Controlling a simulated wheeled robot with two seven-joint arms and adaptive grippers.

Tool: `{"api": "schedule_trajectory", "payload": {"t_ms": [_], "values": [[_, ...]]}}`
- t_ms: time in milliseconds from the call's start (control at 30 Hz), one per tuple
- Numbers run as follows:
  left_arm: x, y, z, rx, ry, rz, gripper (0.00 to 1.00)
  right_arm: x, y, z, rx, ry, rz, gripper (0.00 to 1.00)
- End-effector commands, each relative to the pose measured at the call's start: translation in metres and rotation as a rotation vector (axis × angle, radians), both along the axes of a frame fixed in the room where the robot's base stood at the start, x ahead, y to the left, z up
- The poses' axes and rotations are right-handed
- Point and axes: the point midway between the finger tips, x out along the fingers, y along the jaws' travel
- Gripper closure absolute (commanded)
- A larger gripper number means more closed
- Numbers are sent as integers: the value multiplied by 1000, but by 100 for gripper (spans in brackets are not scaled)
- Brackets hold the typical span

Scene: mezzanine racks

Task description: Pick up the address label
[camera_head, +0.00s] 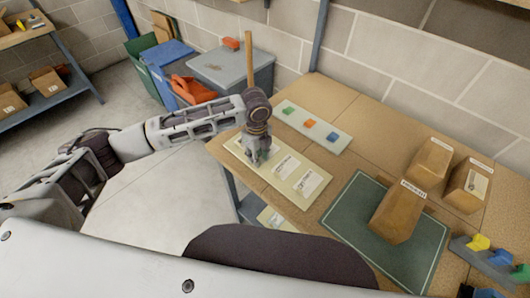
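A pale board (244,155) lies on the wooden table near its left edge. White printed labels lie on it: one label (287,166) near the middle and another label (308,183) toward the right end. Their print is too small to read, so I cannot tell which is the address label. My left gripper (260,158) points down over the left part of the board, left of both labels. Its fingers are small and dark, and their opening is unclear. The gripper hides part of the board beneath it. My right gripper is not in view.
A brown package (398,212) stands on a green mat (350,205); more brown packages (430,163) stand at right. Coloured items (478,243) sit front right. Bins (232,68) stand beyond the table.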

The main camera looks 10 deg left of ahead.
Motion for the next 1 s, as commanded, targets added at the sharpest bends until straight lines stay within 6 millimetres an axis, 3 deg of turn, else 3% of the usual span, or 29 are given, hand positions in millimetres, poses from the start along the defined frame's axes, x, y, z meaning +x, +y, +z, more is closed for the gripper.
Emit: {"api": "schedule_trajectory", "payload": {"t_ms": [100,300,767,1000], "values": [[0,0,0,0,0,0,74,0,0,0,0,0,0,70],[0,0,0,0,0,0,100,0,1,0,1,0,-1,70],[0,0,2,-1,-1,0,100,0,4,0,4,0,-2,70],[0,-1,17,-1,-2,-1,100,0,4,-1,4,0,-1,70]]}}
